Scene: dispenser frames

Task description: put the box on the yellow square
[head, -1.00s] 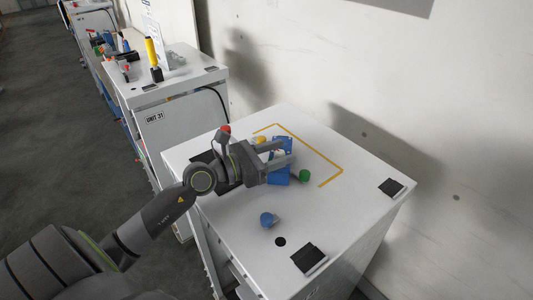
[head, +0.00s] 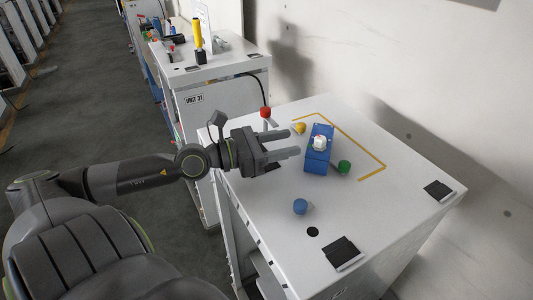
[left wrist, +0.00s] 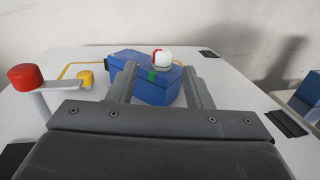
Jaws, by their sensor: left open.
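The blue box (head: 316,159) stands on the white cabinet top, with a white knob-like piece (head: 320,143) on its top. It lies inside or at the open side of the yellow line outline (head: 372,150); its exact fit is hard to tell. My left gripper (head: 298,144) is open and empty, to the left of the box and apart from it in the head view. In the left wrist view the box (left wrist: 158,92) appears ahead, beyond and between the two fingers (left wrist: 160,85). My right gripper is not in view.
A red knob on a lever (head: 265,113) stands close behind my gripper. Black pads (head: 341,252) lie near the front edge. Another cabinet (head: 215,85) stands at the back left, and a wall rises behind.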

